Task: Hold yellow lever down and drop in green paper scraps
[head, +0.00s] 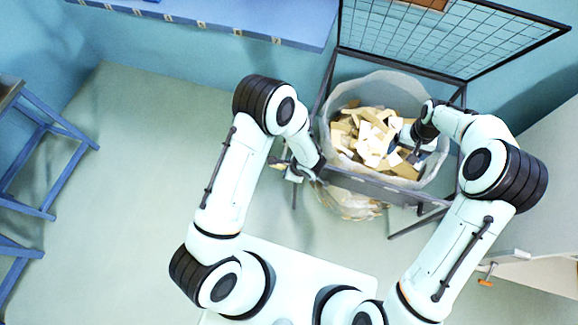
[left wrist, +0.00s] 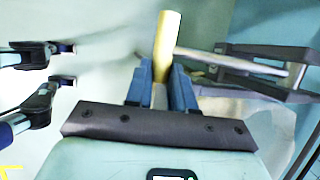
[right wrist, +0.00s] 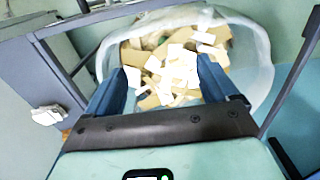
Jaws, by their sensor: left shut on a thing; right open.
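The yellow lever (left wrist: 165,48) sits between the fingers of my left gripper (left wrist: 158,75), which is shut on it. In the head view my left gripper (head: 290,167) is at the left front of the bin frame. My right gripper (head: 414,146) is over the right side of the clear bag (head: 436,172). Its fingers (right wrist: 160,85) are open with nothing between them, above the scraps. The pile of scraps (right wrist: 172,62) in the bag is tan and white. I cannot make out any green paper scraps.
The bag hangs in a dark metal frame (head: 375,184). A mesh lid (head: 440,38) stands raised behind it. A blue shelf (head: 240,18) runs along the back wall and a blue stand (head: 45,150) is at the left. The floor (head: 130,150) on the left is clear.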

